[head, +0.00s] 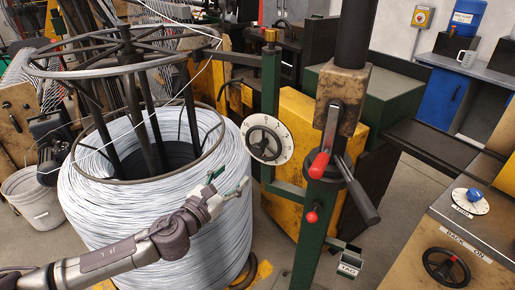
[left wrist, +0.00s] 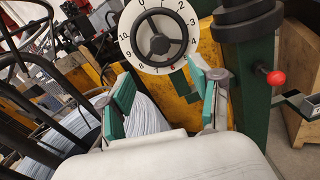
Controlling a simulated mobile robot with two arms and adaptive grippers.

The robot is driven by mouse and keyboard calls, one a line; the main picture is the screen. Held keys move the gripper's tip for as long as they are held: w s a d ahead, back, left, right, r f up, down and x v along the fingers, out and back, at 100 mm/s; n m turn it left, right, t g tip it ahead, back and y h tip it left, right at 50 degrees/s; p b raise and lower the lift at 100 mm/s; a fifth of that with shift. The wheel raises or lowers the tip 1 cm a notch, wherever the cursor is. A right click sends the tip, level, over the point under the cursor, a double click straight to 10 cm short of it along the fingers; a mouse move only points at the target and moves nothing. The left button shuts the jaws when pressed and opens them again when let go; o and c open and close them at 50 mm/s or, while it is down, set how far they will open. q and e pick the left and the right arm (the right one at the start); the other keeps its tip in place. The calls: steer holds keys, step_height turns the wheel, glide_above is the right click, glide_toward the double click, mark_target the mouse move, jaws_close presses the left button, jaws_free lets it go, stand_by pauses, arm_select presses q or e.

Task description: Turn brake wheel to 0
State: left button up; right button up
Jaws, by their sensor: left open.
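The brake wheel (head: 264,144) is a black three-spoked handwheel in front of a round white numbered dial (head: 287,139), on a green post. In the left wrist view the wheel (left wrist: 158,44) is at the top centre, with the 0 at the dial's upper left. I cannot tell which number the wheel is set to. My left gripper (head: 228,184) is open and empty, below and left of the wheel in the head view. In the left wrist view its green-padded fingers (left wrist: 165,88) are spread below the wheel, apparently apart from it. My right gripper is not in view.
A red-knobbed lever (head: 319,165) and a lower red knob (head: 311,217) are right of the wheel. A second black handwheel (head: 446,267) is at bottom right.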

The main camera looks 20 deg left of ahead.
mark_target(256, 151)
arm_select(q)
steer(key=p+x, duration=0.2)
steer(key=x, duration=1.1)
steer(key=shift+w+d, duration=0.1)
steer(key=shift+w, duration=0.25)
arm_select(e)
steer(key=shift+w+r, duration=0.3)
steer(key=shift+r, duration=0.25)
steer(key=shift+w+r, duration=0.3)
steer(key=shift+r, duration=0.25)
arm_select(q)
steer(key=c, duration=1.2)
steer(key=shift+o, duration=0.2)
